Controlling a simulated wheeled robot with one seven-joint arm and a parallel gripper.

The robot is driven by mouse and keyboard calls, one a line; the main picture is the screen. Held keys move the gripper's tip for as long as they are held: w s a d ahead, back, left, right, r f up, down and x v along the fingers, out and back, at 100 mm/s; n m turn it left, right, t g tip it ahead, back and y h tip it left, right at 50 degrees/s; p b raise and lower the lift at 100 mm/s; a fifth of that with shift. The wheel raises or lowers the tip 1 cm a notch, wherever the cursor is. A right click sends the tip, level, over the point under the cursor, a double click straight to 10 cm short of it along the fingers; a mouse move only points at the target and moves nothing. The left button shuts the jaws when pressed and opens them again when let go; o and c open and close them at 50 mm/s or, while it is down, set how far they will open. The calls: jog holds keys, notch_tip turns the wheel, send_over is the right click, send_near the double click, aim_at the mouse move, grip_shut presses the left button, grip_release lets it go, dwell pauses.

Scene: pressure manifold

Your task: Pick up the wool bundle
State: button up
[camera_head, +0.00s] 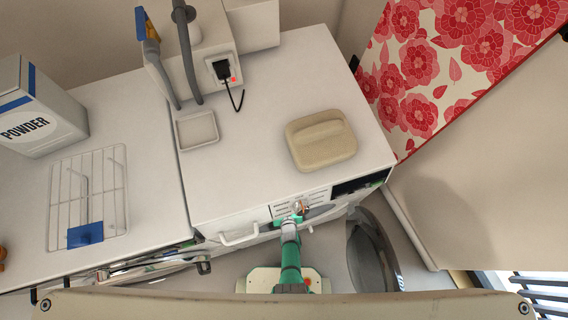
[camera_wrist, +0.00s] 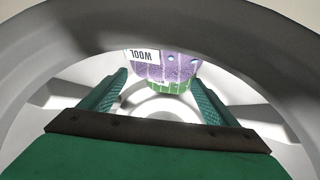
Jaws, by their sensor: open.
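The wool bundle (camera_wrist: 178,68) shows in the wrist view as a purple, dotted shape with a green lower part and a white label reading WOOL, upside down. It lies ahead of my gripper (camera_wrist: 160,78), inside a pale round drum. My gripper's two green fingers are spread apart with nothing between them. The bundle sits beyond the fingertips, a little right of centre; whether it touches them I cannot tell. Its upper part is cut off by the drum's rim. In the head view the bundle and my gripper are hidden under the washing machine (camera_head: 258,140).
The drum's rim (camera_wrist: 160,20) arches close above my gripper, with walls on both sides. In the head view the round door (camera_head: 372,255) stands open at the right. A beige lidded box (camera_head: 322,145) and a small tray (camera_head: 197,130) lie on the machine's top.

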jog(key=shift+w+a+f, duration=0.15)
jog(key=shift+w+f, duration=0.1)
jog(key=shift+w, duration=0.05)
jog(key=c, duration=1.9)
jog(key=shift+w, duration=0.1)
jog(key=shift+c, duration=0.2)
jog(key=shift+r, duration=0.1)
